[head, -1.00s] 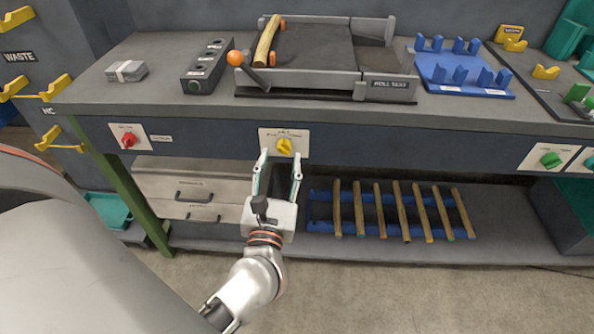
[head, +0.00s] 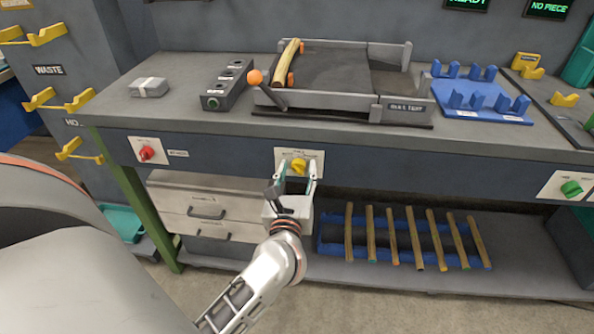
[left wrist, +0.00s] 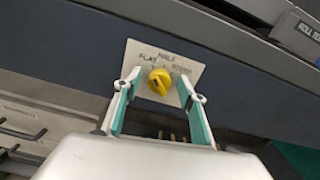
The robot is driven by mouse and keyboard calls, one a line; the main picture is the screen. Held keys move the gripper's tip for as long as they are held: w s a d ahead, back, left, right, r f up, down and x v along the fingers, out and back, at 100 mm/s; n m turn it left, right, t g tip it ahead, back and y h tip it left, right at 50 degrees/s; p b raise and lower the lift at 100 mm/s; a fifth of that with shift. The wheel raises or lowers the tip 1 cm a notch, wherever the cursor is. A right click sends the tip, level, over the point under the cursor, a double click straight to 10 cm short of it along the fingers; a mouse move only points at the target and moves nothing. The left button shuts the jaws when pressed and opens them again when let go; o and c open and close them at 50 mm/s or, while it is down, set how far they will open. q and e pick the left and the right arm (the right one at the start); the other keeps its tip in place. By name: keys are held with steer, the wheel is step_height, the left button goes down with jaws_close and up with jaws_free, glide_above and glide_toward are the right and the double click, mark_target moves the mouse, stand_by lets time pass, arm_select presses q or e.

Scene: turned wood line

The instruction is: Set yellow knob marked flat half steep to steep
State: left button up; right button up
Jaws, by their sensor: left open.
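The yellow knob (head: 299,166) sits on a pale label plate (head: 316,157) on the front face of the bench. In the left wrist view the knob (left wrist: 160,77) shows between the fingertips, with FLAT and HALF readable above it and a third label, hard to read, at the right. Which label the knob points to is not clear. My left gripper (head: 297,175) is open, with one finger on each side of the knob and just in front of it. In the left wrist view the gripper (left wrist: 158,92) shows gaps beside the knob. My right gripper is not in view.
A red knob (head: 146,153) is to the left and a green knob (head: 571,188) to the right on the same face. Drawers (head: 200,215) and a blue rack (head: 340,246) of wooden rods are below. A tilting roll fixture (head: 395,109) stands on the bench top.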

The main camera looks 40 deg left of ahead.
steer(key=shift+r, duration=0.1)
arm_select(q)
steer(key=c, duration=1.1)
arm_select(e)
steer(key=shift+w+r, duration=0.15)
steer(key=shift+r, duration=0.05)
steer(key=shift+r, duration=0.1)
